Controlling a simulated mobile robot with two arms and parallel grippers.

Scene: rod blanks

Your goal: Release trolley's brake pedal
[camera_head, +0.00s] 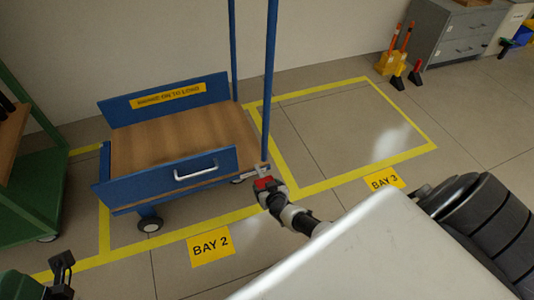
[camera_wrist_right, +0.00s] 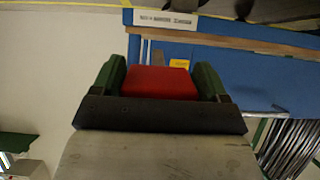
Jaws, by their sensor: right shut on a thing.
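The blue trolley (camera_head: 175,142) with a wooden deck stands in the bay marked BAY 2. Its red brake pedal (camera_head: 264,184) is at the deck's near right corner, beside a blue upright. My right gripper (camera_wrist_right: 162,80) is shut on the red pedal (camera_wrist_right: 158,82), with one green finger on each side of it. In the head view my right arm reaches in to this corner and partly covers the pedal. My left gripper (camera_head: 62,265) is at the bottom left, away from the trolley; its jaw gap is not clear.
A green cart (camera_head: 35,170) stands left of the trolley. The bay marked BAY 3 (camera_head: 350,130) is empty floor inside yellow lines. A grey cabinet (camera_head: 455,40) and yellow-orange equipment (camera_head: 390,62) stand at the back right. A silver handle (camera_head: 195,173) projects from the trolley's near panel.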

